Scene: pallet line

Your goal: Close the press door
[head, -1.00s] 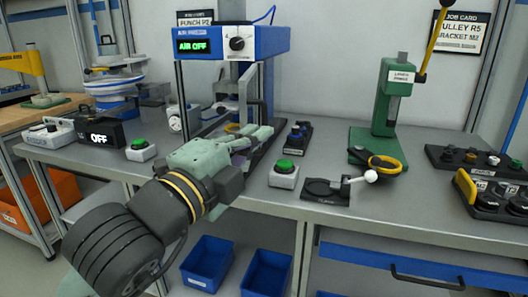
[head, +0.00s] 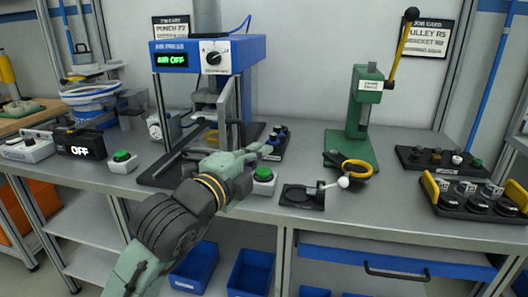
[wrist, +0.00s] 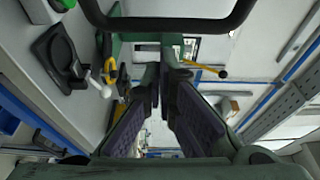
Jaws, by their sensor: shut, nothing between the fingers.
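The press (head: 205,56) has a blue head with a green AIR OFF display and stands on the bench at the left. Its door (head: 245,92) seems to stand open at the right side, nearly edge-on, with a dark upright handle (head: 237,132). My gripper (head: 268,151) is in front of the press's right side, low, pointing right, near the handle. In the wrist view, my gripper (wrist: 165,72) is shut and empty. A dark looped bar crosses the top of that view, perhaps the door handle. I cannot tell whether the gripper touches the door.
A green-button box (head: 263,182) sits just below my fingertips. A black fixture with a white-knobbed lever (head: 302,196) and a green hand press (head: 360,120) stand to the right. Another green-button box (head: 122,162) is left of the press.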

